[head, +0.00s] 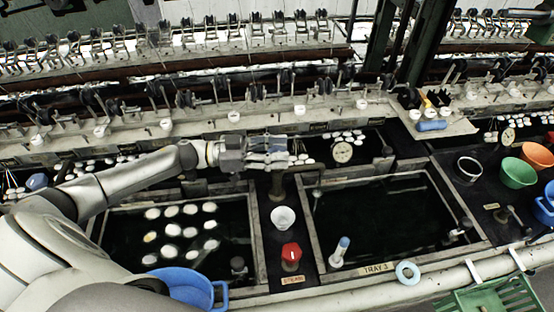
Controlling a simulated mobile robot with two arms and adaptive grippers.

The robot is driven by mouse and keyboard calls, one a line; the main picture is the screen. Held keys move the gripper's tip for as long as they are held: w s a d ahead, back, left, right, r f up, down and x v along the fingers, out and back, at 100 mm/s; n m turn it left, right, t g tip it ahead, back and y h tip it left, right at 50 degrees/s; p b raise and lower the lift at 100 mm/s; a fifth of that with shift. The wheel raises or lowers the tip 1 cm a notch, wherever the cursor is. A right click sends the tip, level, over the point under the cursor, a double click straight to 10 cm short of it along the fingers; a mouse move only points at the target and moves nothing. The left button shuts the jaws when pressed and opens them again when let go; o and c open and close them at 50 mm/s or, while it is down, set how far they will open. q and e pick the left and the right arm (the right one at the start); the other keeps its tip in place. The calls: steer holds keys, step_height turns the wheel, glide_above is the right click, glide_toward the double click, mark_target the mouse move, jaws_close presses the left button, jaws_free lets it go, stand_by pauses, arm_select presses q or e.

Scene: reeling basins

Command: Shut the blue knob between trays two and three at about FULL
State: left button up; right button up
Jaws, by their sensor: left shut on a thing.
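My left gripper (277,153) reaches in from the left over the strip between two trays. It is shut on the blue knob (266,143), of which only bluish parts show between and behind the fingers. A dark post (278,186) stands just below the fingers. The knob's pointer and any FULL mark cannot be made out. Tray three (318,232), labelled at its front, lies to the right with dark liquid. The tray to the left (252,228) holds several white cocoons. My right gripper is not in view.
On the strip between the trays are a white cup (283,217) and a red knob (291,253). A round dial (342,152) stands right of my gripper. A blue basin (185,287) sits at the front left, and green and orange bowls (518,172) at the right.

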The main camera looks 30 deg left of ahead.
arm_select(q)
steer(key=m+g+h+b, duration=0.1)
steer(key=m+g+b, duration=0.1)
steer(key=g, duration=0.1)
steer(key=m+g+b, duration=0.2)
steer(key=g+b, duration=0.1)
steer(key=m+g+h+b, duration=0.1)
steer(key=m+g+b, duration=0.1)
steer(key=b, duration=0.1)
steer(key=shift+w+f+g+h, duration=0.1)
steer(key=shift+f+g+h, duration=0.2)
steer(key=shift+g, duration=0.1)
steer(key=shift+r+m+g+b, duration=0.2)
steer(key=shift+m+g+b, duration=0.8)
steer(key=shift+g+b, duration=0.5)
steer(key=o, duration=1)
steer(key=shift+r, duration=0.15)
steer(key=shift+r, duration=0.25)
step_height(320, 180, up, 9)
steer(key=shift+r, duration=0.2)
